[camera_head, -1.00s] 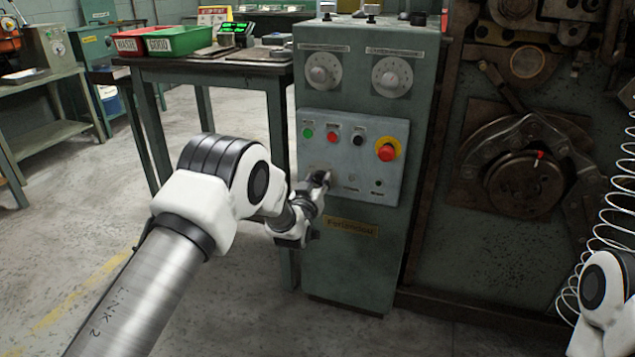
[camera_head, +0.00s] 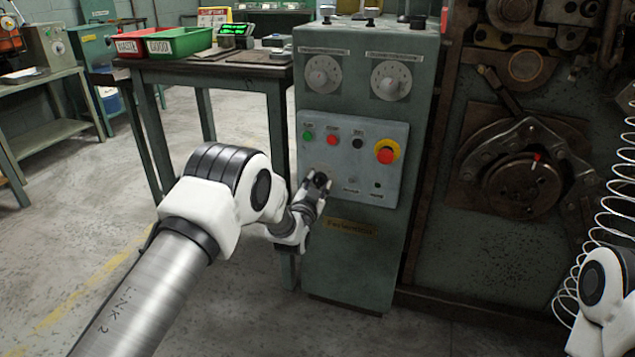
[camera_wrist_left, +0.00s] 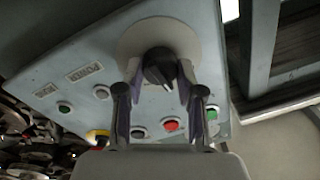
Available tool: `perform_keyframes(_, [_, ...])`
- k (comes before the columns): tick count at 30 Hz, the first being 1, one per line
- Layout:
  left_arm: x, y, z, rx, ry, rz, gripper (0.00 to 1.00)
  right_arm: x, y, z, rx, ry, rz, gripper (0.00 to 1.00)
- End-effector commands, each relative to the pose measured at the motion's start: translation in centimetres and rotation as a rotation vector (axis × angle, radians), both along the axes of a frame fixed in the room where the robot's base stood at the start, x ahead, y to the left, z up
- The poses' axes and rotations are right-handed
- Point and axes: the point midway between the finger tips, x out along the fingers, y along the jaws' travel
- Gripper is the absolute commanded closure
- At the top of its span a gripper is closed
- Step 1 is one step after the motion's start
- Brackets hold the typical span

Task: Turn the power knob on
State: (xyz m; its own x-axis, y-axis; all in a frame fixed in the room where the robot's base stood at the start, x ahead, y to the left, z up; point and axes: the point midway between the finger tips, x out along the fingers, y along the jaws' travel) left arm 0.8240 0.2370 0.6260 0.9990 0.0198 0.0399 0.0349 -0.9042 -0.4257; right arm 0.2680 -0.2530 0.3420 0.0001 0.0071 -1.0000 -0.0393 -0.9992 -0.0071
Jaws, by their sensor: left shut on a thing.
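The power knob (camera_wrist_left: 158,68) is black and round with a white pointer line, on a pale round plate. The plate is on the grey-blue control panel (camera_head: 340,128) of the green cabinet. In the left wrist view the knob sits between the two fingertips of my left gripper (camera_wrist_left: 160,82), which is shut on it. In the head view my left gripper (camera_head: 318,184) is at the panel's lower left and largely covers the knob. A "POWER" label (camera_wrist_left: 85,72) shows on the panel. My right gripper is out of view.
Green, red and black buttons and a red emergency stop (camera_head: 385,154) on a yellow ring are above the gripper. Two large dials (camera_head: 391,78) are higher up. A table with red and green bins (camera_head: 178,42) stands left. A wire coil (camera_head: 603,190) hangs at right.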

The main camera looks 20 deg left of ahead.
Motion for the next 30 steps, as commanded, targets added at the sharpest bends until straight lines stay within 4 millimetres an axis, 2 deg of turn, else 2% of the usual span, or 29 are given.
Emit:
perform_keyframes(18, [0.0, 0.0, -0.1, 0.581, -0.019, 0.000, 0.97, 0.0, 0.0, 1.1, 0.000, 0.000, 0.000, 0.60])
perform_keyframes(30, [0.0, 0.0, -0.3, 0.862, -0.029, -0.002, 0.97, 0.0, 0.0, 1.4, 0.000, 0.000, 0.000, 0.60])
